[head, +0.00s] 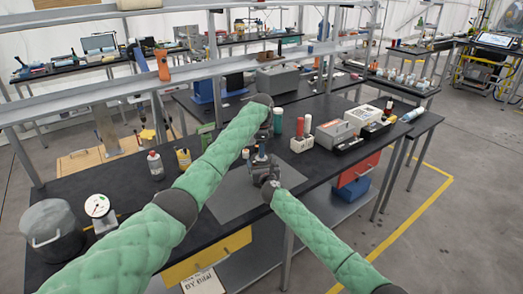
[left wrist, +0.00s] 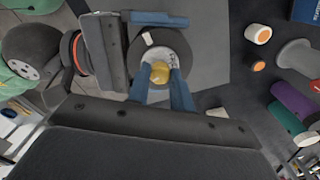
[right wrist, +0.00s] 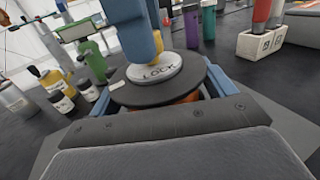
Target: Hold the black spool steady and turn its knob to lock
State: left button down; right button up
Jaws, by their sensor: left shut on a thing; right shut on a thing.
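The black spool (right wrist: 135,95) stands upright, with a pale grey dial (right wrist: 158,72) marked LOCK on top and an orange part showing under its flange. My right gripper (right wrist: 162,90) is shut on the spool, a blue finger on each side below the flange. The spool's round top also shows in the left wrist view (left wrist: 181,47). There, the brass-coloured knob (left wrist: 160,71) sits between the blue fingers of my left gripper (left wrist: 162,78), which is shut on it from above. In the head view both grippers meet over the grey mat (head: 228,190); the spool is mostly hidden there.
Red and green cylinders stand behind the grippers, with a white block (head: 302,145) and grey boxes to the right. The mat around the spool is clear.

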pick_arm(q)
jog(key=shift+w+a+m, duration=0.1)
jog(key=shift+a+m, duration=0.05)
jog(key=shift+m, duration=1.05)
pick_arm(e)
jog(key=shift+f, duration=0.1)
pick_arm(q)
jog(key=c, duration=1.2)
grip_release()
jog(key=shift+c, duration=0.2)
notch_tip(320, 180, up, 12)
